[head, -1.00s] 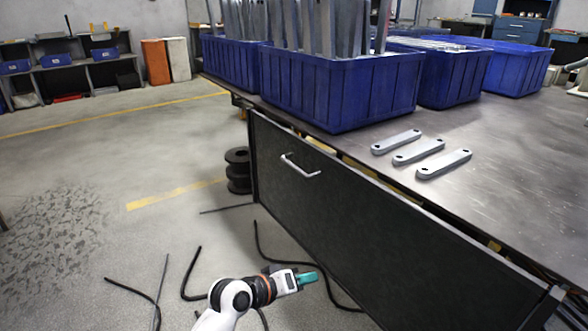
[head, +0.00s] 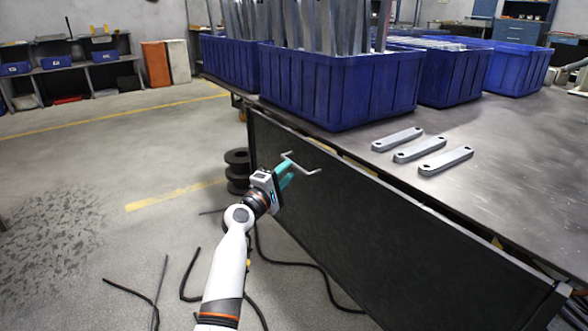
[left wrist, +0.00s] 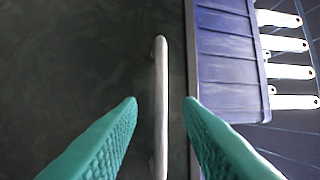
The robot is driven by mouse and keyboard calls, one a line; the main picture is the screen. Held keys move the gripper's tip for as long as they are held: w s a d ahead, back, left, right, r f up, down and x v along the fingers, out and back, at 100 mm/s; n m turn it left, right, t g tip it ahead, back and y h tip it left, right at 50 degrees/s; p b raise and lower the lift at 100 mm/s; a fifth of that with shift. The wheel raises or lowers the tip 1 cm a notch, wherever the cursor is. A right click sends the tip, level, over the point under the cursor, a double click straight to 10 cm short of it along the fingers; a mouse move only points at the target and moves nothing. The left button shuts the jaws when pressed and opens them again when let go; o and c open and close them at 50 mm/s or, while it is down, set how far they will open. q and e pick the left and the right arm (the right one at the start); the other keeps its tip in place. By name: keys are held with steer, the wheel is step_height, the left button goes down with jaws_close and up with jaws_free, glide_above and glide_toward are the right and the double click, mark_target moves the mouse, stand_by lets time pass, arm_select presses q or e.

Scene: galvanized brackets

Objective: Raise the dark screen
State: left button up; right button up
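The dark screen (head: 350,225) is a flat black panel along the near side of the workbench, just below its edge. A pale bar handle (head: 306,169) sits near its upper left part. My left gripper (head: 288,172) is at the handle's left part, its teal fingers apart. In the left wrist view the handle (left wrist: 161,105) runs lengthwise in the gap between the two open fingertips (left wrist: 161,101); I cannot see either finger touching it. The screen (left wrist: 85,60) fills the left of that view. My right gripper is not in view.
The workbench (head: 510,190) carries blue bins (head: 340,90) with metal strips and three galvanized brackets (head: 420,150). Black spools (head: 237,170) stand on the floor by the screen's left end. Black cables (head: 290,263) lie below. The floor at left is mostly clear.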

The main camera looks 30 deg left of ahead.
mark_target(294, 163)
arm_select(q)
steer(key=shift+w+r+b, duration=0.2)
steer(key=shift+w+b, duration=0.05)
steer(key=shift+w, duration=0.85)
steer(key=shift+w+r+b, duration=0.2)
steer(key=shift+w+b, duration=0.05)
steer(key=shift+w, duration=0.8)
steer(key=shift+c, duration=0.4)
jaws_close()
